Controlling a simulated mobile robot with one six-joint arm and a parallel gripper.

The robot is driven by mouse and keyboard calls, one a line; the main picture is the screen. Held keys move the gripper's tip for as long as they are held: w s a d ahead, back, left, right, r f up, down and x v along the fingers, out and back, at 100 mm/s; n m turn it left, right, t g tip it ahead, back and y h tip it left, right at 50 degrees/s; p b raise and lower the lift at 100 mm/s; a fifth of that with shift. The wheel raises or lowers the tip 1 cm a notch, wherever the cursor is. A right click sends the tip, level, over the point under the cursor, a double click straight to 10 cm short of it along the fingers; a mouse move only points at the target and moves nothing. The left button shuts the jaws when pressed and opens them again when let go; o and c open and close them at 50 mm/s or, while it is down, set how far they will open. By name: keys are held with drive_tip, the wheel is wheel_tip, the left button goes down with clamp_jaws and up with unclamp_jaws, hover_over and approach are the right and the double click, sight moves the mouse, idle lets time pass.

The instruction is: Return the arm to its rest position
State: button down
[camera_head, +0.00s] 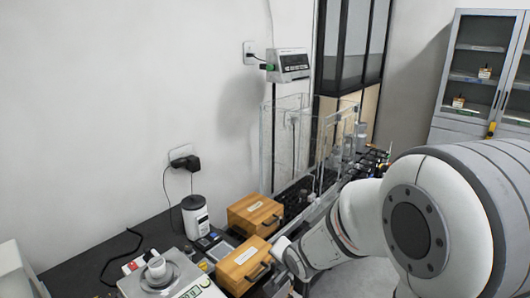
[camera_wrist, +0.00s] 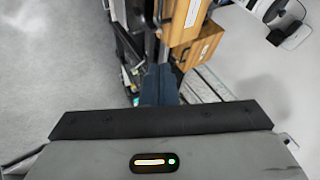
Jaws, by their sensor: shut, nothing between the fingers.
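My gripper (camera_wrist: 160,84) shows in the wrist view with its two dark fingers together and nothing between them. It points toward the table edge, close to the wooden boxes. In the head view my white arm (camera_head: 345,225) reaches from the right toward the table, and its gripper end is mostly hidden near the lower edge. The near wooden box (camera_head: 243,265) is just left of the arm's wrist. It also shows in the wrist view (camera_wrist: 197,45), beyond and to the right of the fingers.
A second wooden box (camera_head: 256,213) stands behind the first. A scale (camera_head: 182,280) and a white canister (camera_head: 195,216) are to the left on the dark table. Clear panels (camera_head: 328,150) stand behind the boxes. Grey floor (camera_wrist: 50,60) is clear at left in the wrist view.

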drive_tip(key=s+d+r+n+g+h+b, duration=0.1)
drive_tip(key=s+d+r+n+g, duration=0.1)
drive_tip(key=s, duration=0.9)
drive_tip(key=s+d+r+n+g+h, duration=0.1)
drive_tip(key=s+d+r+n, duration=0.4)
drive_tip(key=s, duration=0.5)
drive_tip(key=d+r+g, duration=0.1)
drive_tip(key=d, duration=0.1)
drive_tip(key=shift+s+d+r+g+b, duration=0.3)
drive_tip(key=shift+s+d+b, duration=0.05)
drive_tip(key=shift+b, duration=0.05)
drive_tip(key=shift+n, duration=0.3)
